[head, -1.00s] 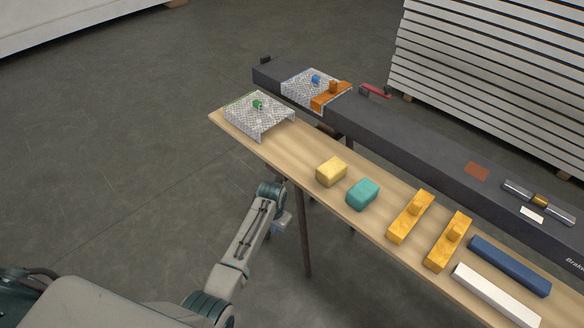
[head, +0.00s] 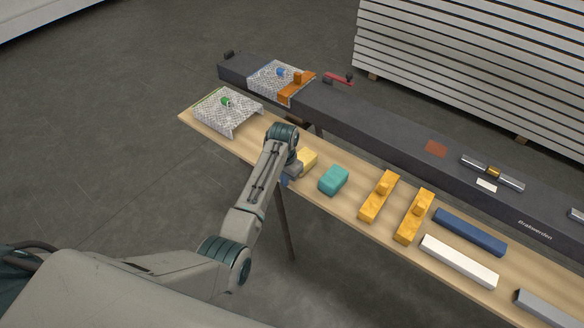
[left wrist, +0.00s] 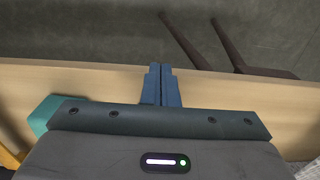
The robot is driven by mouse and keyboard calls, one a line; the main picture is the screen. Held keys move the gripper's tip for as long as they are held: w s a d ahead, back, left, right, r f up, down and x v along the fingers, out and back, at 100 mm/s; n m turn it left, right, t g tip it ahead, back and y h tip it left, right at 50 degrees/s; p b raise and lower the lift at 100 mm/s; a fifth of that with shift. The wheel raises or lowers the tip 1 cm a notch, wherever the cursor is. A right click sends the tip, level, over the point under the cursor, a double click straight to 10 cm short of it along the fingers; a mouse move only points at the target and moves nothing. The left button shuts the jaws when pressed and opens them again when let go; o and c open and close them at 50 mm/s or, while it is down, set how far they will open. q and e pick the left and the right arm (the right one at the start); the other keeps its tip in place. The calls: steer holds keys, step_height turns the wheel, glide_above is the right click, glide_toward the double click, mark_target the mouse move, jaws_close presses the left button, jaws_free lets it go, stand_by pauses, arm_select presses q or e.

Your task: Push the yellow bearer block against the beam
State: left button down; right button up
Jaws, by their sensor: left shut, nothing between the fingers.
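The yellow bearer block (head: 309,160) lies on the wooden plank table, partly hidden behind my left arm in the head view. The beam (head: 385,130) is the long dark grey bar running behind the table, and bare wood lies between it and the block. My left gripper (head: 287,179) is at the table's near edge, close beside the yellow block; I cannot tell whether they touch. In the left wrist view its blue fingers (left wrist: 161,86) are together with nothing between them. The yellow block is not visible there. My right gripper is not in view.
A teal block (head: 334,180) sits right of the yellow one; it also shows in the left wrist view (left wrist: 45,112). Farther right are two orange-yellow knobbed blocks (head: 379,197) (head: 415,216), a blue bar (head: 470,232) and a white bar (head: 458,261). A perforated metal cover (head: 228,112) stands at left.

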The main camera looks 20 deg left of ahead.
arm_select(q)
steer(key=shift+w+d+r+p, duration=0.1)
steer(key=shift+w+d, duration=0.1)
steer(key=shift+w, duration=0.4)
steer(key=shift+w+d+r+p, duration=0.1)
steer(key=shift+w+d, duration=0.15)
steer(key=shift+w, duration=0.4)
steer(key=shift+w+d+p, duration=0.1)
steer(key=shift+w+d, duration=0.1)
steer(key=shift+w, duration=0.4)
